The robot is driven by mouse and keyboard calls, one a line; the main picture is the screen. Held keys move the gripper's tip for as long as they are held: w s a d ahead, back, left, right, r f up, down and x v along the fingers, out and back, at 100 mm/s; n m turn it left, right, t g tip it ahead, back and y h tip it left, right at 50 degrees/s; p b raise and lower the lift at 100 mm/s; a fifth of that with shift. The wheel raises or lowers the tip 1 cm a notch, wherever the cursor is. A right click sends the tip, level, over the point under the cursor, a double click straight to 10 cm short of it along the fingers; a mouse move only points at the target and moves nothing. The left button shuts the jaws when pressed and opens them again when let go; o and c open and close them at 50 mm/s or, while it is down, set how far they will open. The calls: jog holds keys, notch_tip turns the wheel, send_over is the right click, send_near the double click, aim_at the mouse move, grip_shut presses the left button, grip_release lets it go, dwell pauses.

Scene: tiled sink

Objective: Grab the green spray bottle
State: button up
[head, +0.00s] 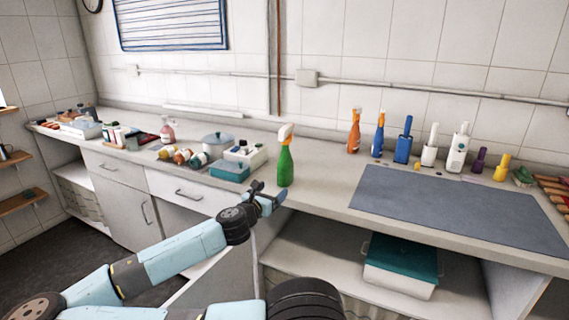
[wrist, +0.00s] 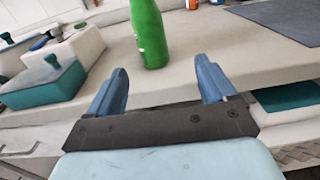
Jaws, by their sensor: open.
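The green spray bottle (head: 286,163) stands upright on the counter, with an orange and white spray head, near the counter's front edge. In the wrist view its green body (wrist: 149,34) shows ahead of my gripper, its top cut off by the picture's edge. My gripper (head: 268,192) is just in front of the counter edge, to the lower left of the bottle in the head view. In the wrist view its two blue fingers (wrist: 161,80) are spread apart with nothing between them. The bottle is beyond the fingertips, a little left of the middle of the gap.
A teal box (head: 229,171) and a white box (head: 246,155) stand left of the bottle. Orange (head: 354,132) and blue (head: 379,135) spray bottles stand along the wall. A dark mat (head: 455,205) lies right. The counter right around the bottle is clear.

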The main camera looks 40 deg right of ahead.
aim_at(281, 176)
jog(key=x, duration=0.5)
jog(key=w+x, duration=0.1)
jog(key=x, duration=0.2)
jog(key=shift+w+r, duration=0.1)
jog(key=shift+r, duration=0.25)
jog(key=shift+r+x, duration=0.15)
jog(key=shift+x, duration=1.15)
jog(key=shift+r+x, duration=0.2)
jog(key=shift+x, duration=1.15)
jog(key=shift+w+a, duration=0.1)
jog(key=shift+w, duration=0.1)
jog(key=shift+c, duration=0.4)
jog(key=c, duration=1.3)
jog(key=shift+c, duration=0.6)
jog(key=shift+r, duration=0.1)
